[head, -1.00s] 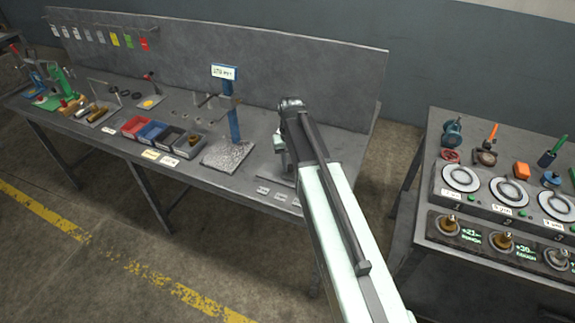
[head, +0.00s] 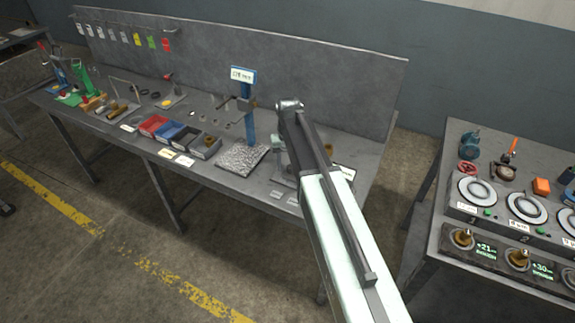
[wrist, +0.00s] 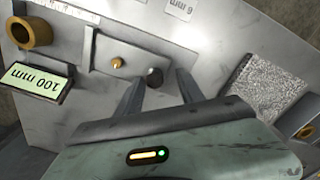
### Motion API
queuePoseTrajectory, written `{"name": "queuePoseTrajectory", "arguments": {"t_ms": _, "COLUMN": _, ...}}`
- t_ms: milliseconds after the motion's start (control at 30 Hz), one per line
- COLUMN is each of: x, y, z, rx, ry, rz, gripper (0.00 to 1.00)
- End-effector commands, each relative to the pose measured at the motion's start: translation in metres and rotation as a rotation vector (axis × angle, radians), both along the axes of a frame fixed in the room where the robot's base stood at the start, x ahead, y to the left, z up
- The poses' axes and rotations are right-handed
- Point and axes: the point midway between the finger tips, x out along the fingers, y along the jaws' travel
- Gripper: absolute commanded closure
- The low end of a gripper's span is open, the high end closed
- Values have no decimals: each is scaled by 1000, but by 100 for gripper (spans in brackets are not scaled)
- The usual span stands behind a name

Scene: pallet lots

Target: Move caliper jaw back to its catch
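In the wrist view, a pale metal plate (wrist: 110,47) carries a small brass pin (wrist: 117,62) and a dark round knob (wrist: 154,77). This seems to be the caliper, but I cannot tell which part is the jaw or the catch. A display reading 100 mm (wrist: 36,83) and a brass ring (wrist: 30,33) are at its left. My gripper (wrist: 160,76) is open, its two fingers spread on either side of the knob in the picture. I cannot tell whether they touch it. In the head view my arm mostly hides this spot; the brass ring (head: 327,148) shows beside it.
A blue post (head: 249,125) with a display and a speckled grey plate (head: 243,160) stand left of my arm on the grey bench. Several small bins (head: 205,147) are further left. A second bench with round dials (head: 478,190) stands at the right, across a gap.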

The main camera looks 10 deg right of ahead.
Motion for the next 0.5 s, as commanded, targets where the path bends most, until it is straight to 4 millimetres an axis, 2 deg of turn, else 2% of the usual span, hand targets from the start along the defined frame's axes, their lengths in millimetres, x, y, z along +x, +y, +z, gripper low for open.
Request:
{"name": "queuePoseTrajectory", "arguments": {"t_ms": 267, "x": -1, "y": -2, "z": 2, "rx": -3, "ry": 3, "rz": -1, "gripper": 55}}
{"name": "queuePoseTrajectory", "arguments": {"t_ms": 367, "x": -1, "y": -2, "z": 11, "rx": -3, "ry": 3, "rz": -2, "gripper": 55}}
{"name": "queuePoseTrajectory", "arguments": {"t_ms": 500, "x": -1, "y": -2, "z": 34, "rx": -3, "ry": 3, "rz": -1, "gripper": 55}}
